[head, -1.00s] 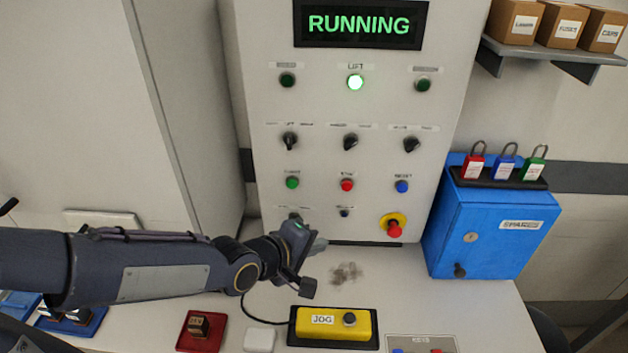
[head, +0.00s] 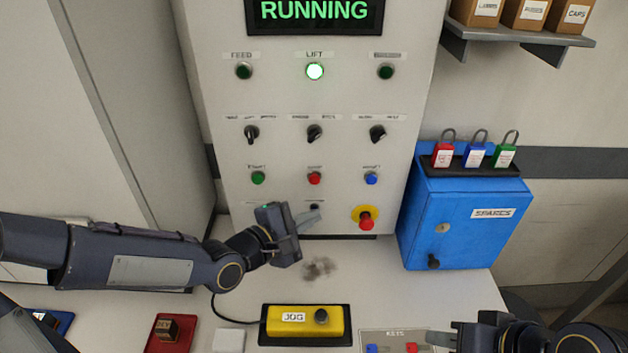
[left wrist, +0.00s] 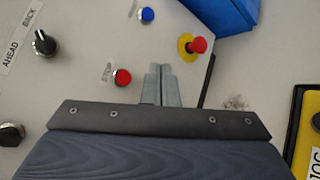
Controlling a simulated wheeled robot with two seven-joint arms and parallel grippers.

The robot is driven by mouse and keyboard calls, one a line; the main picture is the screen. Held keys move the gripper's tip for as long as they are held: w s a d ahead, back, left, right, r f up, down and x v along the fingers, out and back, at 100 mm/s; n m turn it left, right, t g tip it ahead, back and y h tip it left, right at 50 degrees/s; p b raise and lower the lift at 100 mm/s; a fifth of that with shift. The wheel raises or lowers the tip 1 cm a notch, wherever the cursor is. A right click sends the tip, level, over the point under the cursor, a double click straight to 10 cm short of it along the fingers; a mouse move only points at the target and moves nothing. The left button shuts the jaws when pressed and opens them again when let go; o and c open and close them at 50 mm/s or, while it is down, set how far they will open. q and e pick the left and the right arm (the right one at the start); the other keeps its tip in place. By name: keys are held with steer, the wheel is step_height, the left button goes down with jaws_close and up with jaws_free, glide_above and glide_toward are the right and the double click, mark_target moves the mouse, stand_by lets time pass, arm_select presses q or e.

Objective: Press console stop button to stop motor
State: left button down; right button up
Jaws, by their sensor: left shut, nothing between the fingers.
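The red stop button (head: 314,178) is on the grey console (head: 225,150), between the green start button (head: 257,178) and a blue button (head: 371,178). In the left wrist view the red button (left wrist: 122,77), labelled STOP, is just left of my fingertips. My left gripper (head: 316,213) is shut and empty, its tips below the stop button in the head view. I see no contact with the button. The display (head: 314,12) reads RUNNING, and the LIFT lamp (head: 314,71) glows. My right gripper (head: 432,339) is partly in view at bottom right; its jaw opening is unclear.
A red mushroom button on a yellow base (head: 365,218) is right of the left gripper. A yellow JOG box (head: 290,322) and a keys plate (head: 385,338) lie on the desk. A blue spares cabinet (head: 465,215) with padlocks stands at right.

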mark_target(314, 180)
arm_select(q)
steer(key=w+p, duration=0.1)
steer(key=w, duration=0.6)
steer(key=shift+w, duration=0.35)
stand_by(1.7)
steer(key=shift+w+p, duration=0.35)
steer(key=shift+w, duration=0.05)
steer(key=shift+w, duration=0.45)
stand_by(0.6)
steer(key=shift+s, duration=0.85)
steer(key=shift+s, duration=0.1)
